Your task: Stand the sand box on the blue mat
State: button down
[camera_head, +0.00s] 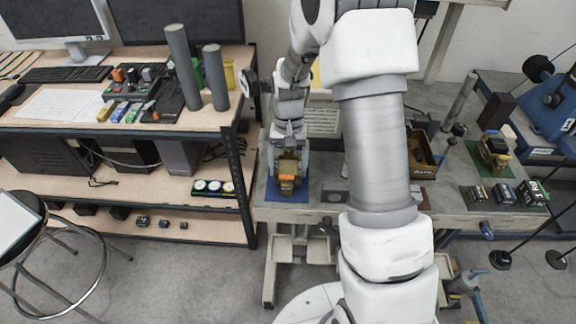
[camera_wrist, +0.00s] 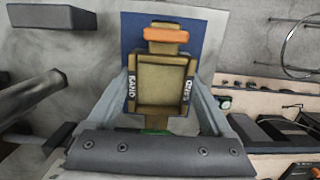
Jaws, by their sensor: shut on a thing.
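The sand box (camera_head: 288,170) is tan with an orange piece on one end. In the wrist view the sand box (camera_wrist: 160,82) has dark side labels, one reading "SAND". My gripper (camera_head: 289,160) is shut on it, with one finger along each side in the wrist view (camera_wrist: 163,92). The blue mat (camera_head: 272,191) lies near the left end of the grey workbench, under the box in the head view. The blue mat (camera_wrist: 131,32) also shows behind the box in the wrist view. I cannot tell whether the box touches the mat.
My arm hides the bench's middle. To its right are an open brown tray (camera_head: 421,166), a green mat (camera_head: 477,148) bearing a yellow-brown item (camera_head: 493,149), and several small dark boxes. A wooden shelf desk (camera_head: 60,125) with two grey cylinders stands left.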

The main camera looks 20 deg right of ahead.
aim_at(289, 160)
jog(key=shift+s+f+b, duration=0.2)
jog(key=shift+f+b, duration=0.35)
jog(key=shift+f, duration=0.3)
grip_release()
jog(key=shift+w+r, duration=0.2)
jog(key=shift+r, duration=0.15)
notch_tip(289, 160, up, 16)
jog(key=w, duration=0.2)
jog(key=s+r+n+t, duration=0.2)
jog(key=s+r+t, duration=0.2)
jog(key=s+r, duration=0.7)
jog(key=s+f+n+t, duration=0.1)
jog(key=s+t, duration=0.2)
jog(key=s, duration=0.8)
jog(key=shift+s+f+n+h, duration=0.25)
jog(key=shift+f+n+h, duration=0.05)
jog(key=shift+f, duration=0.05)
